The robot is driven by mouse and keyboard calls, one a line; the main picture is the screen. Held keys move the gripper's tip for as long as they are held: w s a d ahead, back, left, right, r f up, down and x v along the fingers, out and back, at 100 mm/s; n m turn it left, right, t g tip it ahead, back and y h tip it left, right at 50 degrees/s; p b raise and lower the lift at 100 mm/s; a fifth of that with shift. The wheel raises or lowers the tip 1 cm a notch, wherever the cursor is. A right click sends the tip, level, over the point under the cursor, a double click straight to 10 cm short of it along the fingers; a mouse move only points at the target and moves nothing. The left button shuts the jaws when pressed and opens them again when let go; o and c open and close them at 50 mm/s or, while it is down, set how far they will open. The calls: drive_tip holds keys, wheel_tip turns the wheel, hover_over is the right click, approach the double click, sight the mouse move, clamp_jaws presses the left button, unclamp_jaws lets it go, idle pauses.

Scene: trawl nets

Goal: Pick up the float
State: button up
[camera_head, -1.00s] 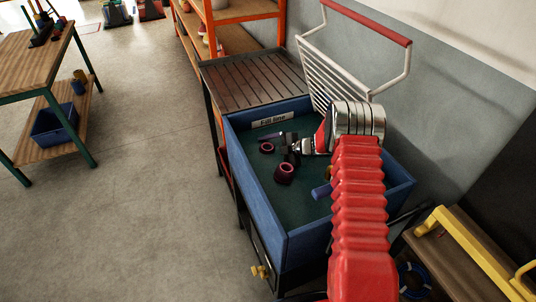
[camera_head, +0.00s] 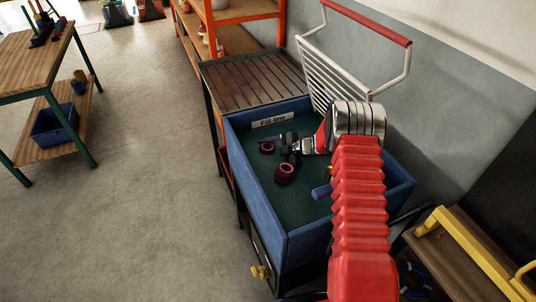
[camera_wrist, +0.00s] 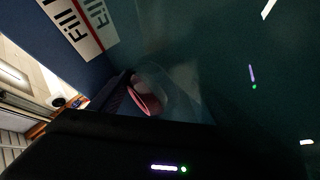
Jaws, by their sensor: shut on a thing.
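Two dark maroon, ring-ended floats lie in the blue tub; one float (camera_head: 266,147) is farther back and the other float (camera_head: 285,172) is nearer. My gripper (camera_head: 289,148) is low inside the tub between and right beside them, its jaws drawn together. In the wrist view a pink-rimmed float (camera_wrist: 147,94) shows close against the dark gripper, partly hidden by it. My gripper is shut on a float, but the jaws' contact is dark and I cannot clearly see which part they hold.
The blue tub (camera_head: 262,215) has a "Fill line" label (camera_head: 273,119) on its far inner wall. A blue cylinder (camera_head: 321,192) lies to the right, partly behind my arm. A slatted metal top (camera_head: 250,80) and a white rack (camera_head: 325,70) stand behind. Open floor lies left.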

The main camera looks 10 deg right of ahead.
wheel_tip(320, 180, up, 10)
idle(0.5)
drive_tip(key=shift+f, duration=0.1)
idle(0.4)
wheel_tip(320, 180, up, 14)
drive_tip(key=m+t+h, duration=0.2)
drive_tip(key=m+h, duration=0.1)
hover_over(266, 156)
drive_tip(key=s+r+m+t+h, duration=0.2)
drive_tip(key=s+r+m+h, duration=0.1)
drive_tip(key=s+r, duration=0.5)
drive_tip(key=shift+s+r+m, duration=0.3)
drive_tip(key=shift+r+m, duration=0.3)
drive_tip(key=shift+r, duration=0.15)
drive_tip(key=shift+s, duration=0.1)
